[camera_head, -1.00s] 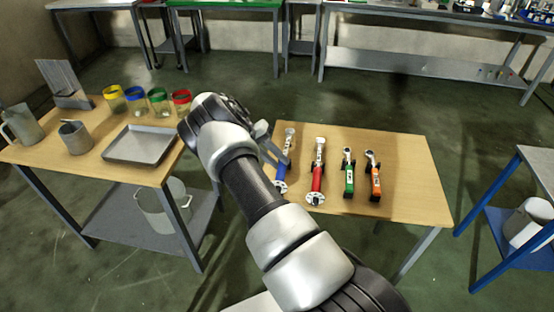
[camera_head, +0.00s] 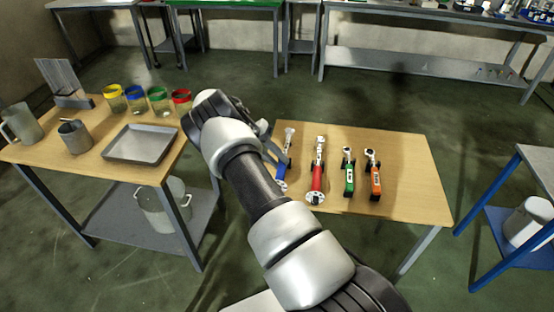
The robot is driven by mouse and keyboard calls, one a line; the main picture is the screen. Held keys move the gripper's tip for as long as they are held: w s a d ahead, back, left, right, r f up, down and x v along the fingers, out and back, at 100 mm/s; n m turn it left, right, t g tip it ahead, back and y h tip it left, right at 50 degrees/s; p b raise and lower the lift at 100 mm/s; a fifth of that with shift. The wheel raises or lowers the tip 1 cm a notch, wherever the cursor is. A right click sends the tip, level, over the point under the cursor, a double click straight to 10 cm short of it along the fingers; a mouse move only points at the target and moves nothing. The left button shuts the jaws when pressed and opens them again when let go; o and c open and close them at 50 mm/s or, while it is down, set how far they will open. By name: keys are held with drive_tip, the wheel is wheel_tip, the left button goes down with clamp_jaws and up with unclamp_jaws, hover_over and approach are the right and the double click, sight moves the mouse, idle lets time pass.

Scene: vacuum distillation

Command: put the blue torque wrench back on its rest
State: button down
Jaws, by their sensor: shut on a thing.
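The blue torque wrench (camera_head: 283,166) is at the left end of a row of wrenches on the right wooden table (camera_head: 410,198). Its silver head points to the back and its blue handle to the front. My gripper (camera_head: 277,150) reaches in from the left and is shut on the blue wrench, near its middle. My wrist and arm hide most of the gripper. I cannot tell whether the wrench touches its rest, as the rest under it does not show clearly.
The left table holds a metal tray (camera_head: 140,144), a beaker (camera_head: 75,137) and several colour-rimmed jars. The right side of the wrench table is clear.

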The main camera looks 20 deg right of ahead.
drive_tip(key=shift+f+b, duration=1.1)
drive_tip(key=shift+f, duration=0.3)
drive_tip(key=c, duration=1.4)
unclamp_jaws()
drive_tip(key=shift+f, duration=0.1)
